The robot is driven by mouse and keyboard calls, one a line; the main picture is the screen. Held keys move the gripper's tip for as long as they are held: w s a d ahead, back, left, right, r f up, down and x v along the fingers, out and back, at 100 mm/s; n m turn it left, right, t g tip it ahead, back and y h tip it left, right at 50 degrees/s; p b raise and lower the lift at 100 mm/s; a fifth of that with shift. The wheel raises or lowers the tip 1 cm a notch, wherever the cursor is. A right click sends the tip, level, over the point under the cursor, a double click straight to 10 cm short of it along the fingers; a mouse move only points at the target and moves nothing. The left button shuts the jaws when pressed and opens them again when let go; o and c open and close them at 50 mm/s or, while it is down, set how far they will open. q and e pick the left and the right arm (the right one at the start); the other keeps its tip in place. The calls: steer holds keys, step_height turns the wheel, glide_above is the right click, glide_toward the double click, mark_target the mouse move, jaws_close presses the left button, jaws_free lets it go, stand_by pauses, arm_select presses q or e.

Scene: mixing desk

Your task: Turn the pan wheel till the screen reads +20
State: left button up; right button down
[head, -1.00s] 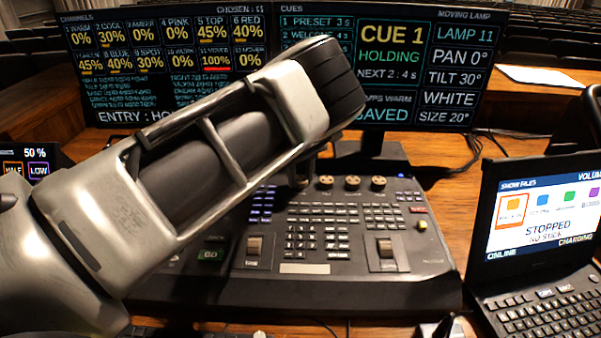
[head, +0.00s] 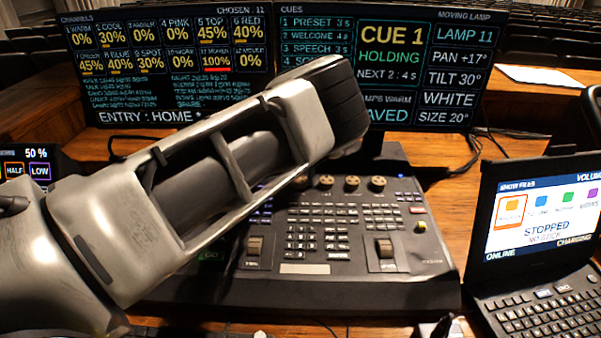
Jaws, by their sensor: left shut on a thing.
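The big screen (head: 455,58) at the back right reads PAN +17°, with TILT 30° below it, for LAMP 11. My left arm crosses the head view from the left, over the desk (head: 330,215). My left gripper (head: 302,179) is mostly hidden behind my own forearm and wrist, at the left end of the row of small round wheels at the desk's back edge. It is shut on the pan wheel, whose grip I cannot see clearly. Three brass-topped wheels, such as one wheel (head: 352,182), show free to the right. My right gripper is not in view.
A laptop (head: 540,240) stands open at the right, reading STOPPED. A small touch screen (head: 28,170) is at the left edge. Two thumb wheels, one of them the right one (head: 385,249), sit on the desk's front part. Cables lie behind the desk.

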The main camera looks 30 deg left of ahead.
mark_target(300, 179)
arm_select(q)
steer(key=shift+w+r+m, duration=0.1)
steer(key=shift+r+m, duration=0.05)
steer(key=shift+m, duration=0.55)
steer(key=o, duration=1)
step_height(300, 179, up, 16)
steer(key=shift+f+b, duration=0.1)
steer(key=shift+b, duration=0.75)
